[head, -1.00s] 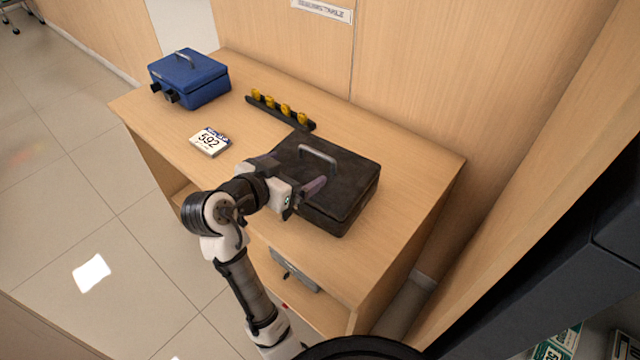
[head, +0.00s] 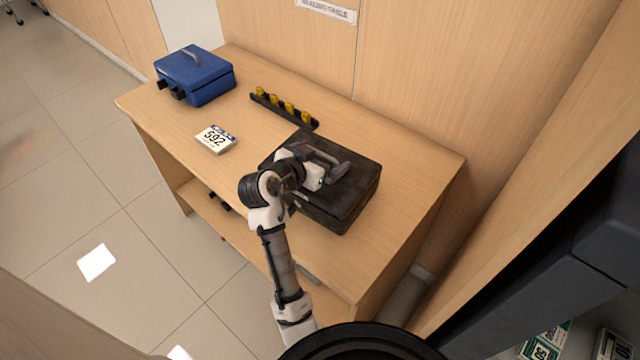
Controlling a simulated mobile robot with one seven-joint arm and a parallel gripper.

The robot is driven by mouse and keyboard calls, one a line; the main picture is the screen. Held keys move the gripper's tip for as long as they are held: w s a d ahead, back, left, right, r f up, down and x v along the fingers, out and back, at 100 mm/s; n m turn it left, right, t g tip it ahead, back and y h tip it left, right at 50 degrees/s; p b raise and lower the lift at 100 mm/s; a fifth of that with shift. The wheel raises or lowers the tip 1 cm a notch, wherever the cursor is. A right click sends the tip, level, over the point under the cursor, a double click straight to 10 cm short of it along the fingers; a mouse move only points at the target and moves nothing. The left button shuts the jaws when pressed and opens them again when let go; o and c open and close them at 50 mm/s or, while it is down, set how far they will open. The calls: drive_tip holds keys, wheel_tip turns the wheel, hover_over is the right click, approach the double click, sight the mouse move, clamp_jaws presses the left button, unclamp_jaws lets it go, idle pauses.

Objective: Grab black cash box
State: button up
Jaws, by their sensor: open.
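The black cash box (head: 352,200) sits shut on the right part of the wooden counter, with a grey metal handle on its lid. My gripper (head: 338,160) is over the lid at the handle, with its fingers apart. One dark finger shows to the right of the handle and another part lies near its left end. I cannot tell whether the handle is between the fingers. My wrist hides the left part of the lid.
A blue cash box (head: 196,76) stands at the counter's far left. A black strip with several yellow pieces (head: 284,107) lies along the back. A white card block marked 592 (head: 216,139) lies near the front edge. A wall panel rises behind the counter (head: 405,140).

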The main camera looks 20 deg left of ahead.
drive_tip(key=c, duration=1.6)
drive_tip(key=shift+r, duration=0.2)
drive_tip(key=shift+c, duration=0.7)
